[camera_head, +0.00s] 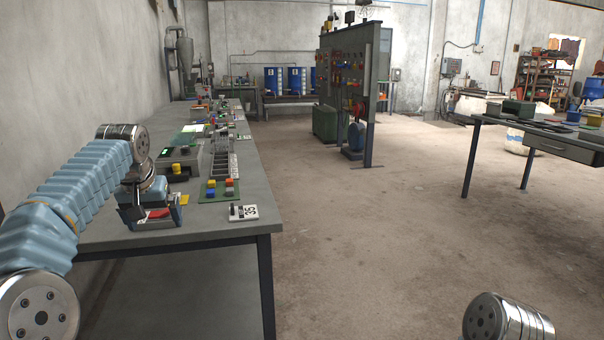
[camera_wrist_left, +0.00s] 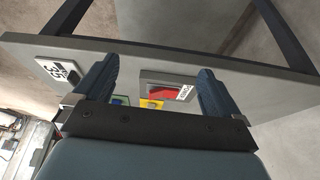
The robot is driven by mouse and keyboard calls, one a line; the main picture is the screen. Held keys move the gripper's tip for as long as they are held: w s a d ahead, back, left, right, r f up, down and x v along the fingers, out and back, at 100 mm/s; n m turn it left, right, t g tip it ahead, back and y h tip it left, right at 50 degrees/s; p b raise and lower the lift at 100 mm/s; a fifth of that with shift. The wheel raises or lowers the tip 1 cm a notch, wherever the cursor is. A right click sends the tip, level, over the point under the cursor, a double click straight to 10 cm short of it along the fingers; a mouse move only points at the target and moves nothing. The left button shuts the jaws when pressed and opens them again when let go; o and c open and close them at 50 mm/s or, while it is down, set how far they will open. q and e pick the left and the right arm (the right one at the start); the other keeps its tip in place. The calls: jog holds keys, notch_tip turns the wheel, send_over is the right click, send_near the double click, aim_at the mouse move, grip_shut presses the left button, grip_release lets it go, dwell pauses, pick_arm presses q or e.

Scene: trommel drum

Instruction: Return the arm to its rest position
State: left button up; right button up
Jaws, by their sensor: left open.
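My left arm (camera_head: 95,180) comes in from the left, bent over the near end of the long grey table (camera_head: 215,238). My left gripper (camera_head: 152,208) points down over that table end. In the left wrist view, its two dark fingers (camera_wrist_left: 155,75) stand wide apart with nothing held between them. A grey box with a red inside and a white label (camera_wrist_left: 168,90) shows beyond the fingers; the gripper partly hides this box in the head view. Of my right arm only a silver joint (camera_head: 507,320) shows at the bottom right; its gripper is out of view.
Beside the gripper are a green board with coloured blocks (camera_head: 220,190) and a numbered white card (camera_head: 243,212). Devices and small parts line the table farther back. A tool panel (camera_head: 345,80) and another table (camera_head: 550,140) stand beyond open floor (camera_head: 390,240).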

pick_arm(q)
jog(key=d+f+m+g+h, duration=0.1)
jog(key=d+f, duration=0.3)
jog(key=f, duration=0.7)
jog(key=s+d+f+h, duration=0.1)
jog(key=d+f, duration=0.4)
jog(key=f, duration=0.7)
jog(key=d+f+m+g+h, duration=0.1)
jog(key=d+f, duration=0.3)
jog(key=f, duration=0.7)
jog(key=s+d+f+h, duration=0.1)
jog(key=s+d+f, duration=0.3)
jog(key=s+f, duration=0.5)
jog(key=s+d+f, duration=0.1)
jog(key=s+f, duration=0.2)
jog(key=s, duration=0.4)
jog(key=s+d+f+n+g, duration=0.1)
jog(key=s+d+f, duration=0.1)
jog(key=s, duration=0.5)
jog(key=s+d+f+h, duration=0.1)
jog(key=s+d+f, duration=0.1)
jog(key=s+f, duration=0.2)
jog(key=s, duration=0.3)
jog(key=shift+s+f+g, duration=0.25)
jog(key=shift+g, duration=0.15)
jog(key=shift+d, duration=0.1)
